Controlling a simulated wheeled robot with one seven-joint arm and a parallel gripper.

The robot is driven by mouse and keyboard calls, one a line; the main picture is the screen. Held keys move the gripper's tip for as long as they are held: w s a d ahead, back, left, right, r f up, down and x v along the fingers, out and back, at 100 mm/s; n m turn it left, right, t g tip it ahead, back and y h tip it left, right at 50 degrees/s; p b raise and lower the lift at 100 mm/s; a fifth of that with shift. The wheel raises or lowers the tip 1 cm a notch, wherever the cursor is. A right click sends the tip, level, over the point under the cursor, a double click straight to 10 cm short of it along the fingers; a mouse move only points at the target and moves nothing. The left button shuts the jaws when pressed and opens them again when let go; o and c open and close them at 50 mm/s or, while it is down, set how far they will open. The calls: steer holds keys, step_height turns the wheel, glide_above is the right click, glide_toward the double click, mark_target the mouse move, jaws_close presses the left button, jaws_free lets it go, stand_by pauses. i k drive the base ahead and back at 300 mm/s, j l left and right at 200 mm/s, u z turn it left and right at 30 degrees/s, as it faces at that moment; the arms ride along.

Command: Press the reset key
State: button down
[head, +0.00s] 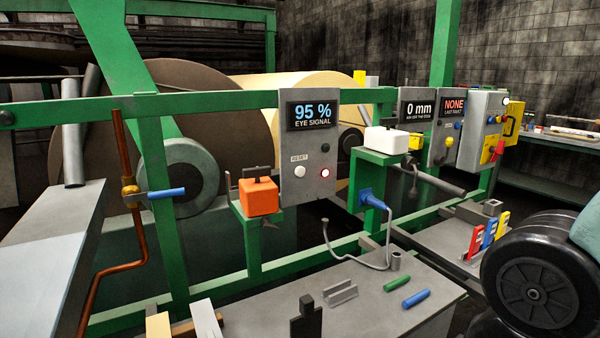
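The reset key (300,172) is a round white button on the front of a grey control box (314,196), under a small label reading RESET. The box's dark display (312,115) reads "95 % EYE SIGNAL". A red lamp (325,173) glows right of the key, and a dark round knob or button (325,149) sits above the lamp. Nothing covers the key. I cannot make out my gripper in this view, and nothing is seen touching the key.
An orange block (259,197) with a dark handle stands on a green bracket left of the box. Right of it are a white box (386,140) and a blue plug (372,200) with a grey cable. A grey bench (370,275) with small parts lies in front; a black wheel (535,285) fills the lower right.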

mark_target(300, 171)
steer(key=j+u, duration=0.25)
steer(key=j, duration=0.75)
steer(key=i+j+u, duration=0.1)
steer(key=j+u, duration=0.15)
steer(key=j, duration=0.75)
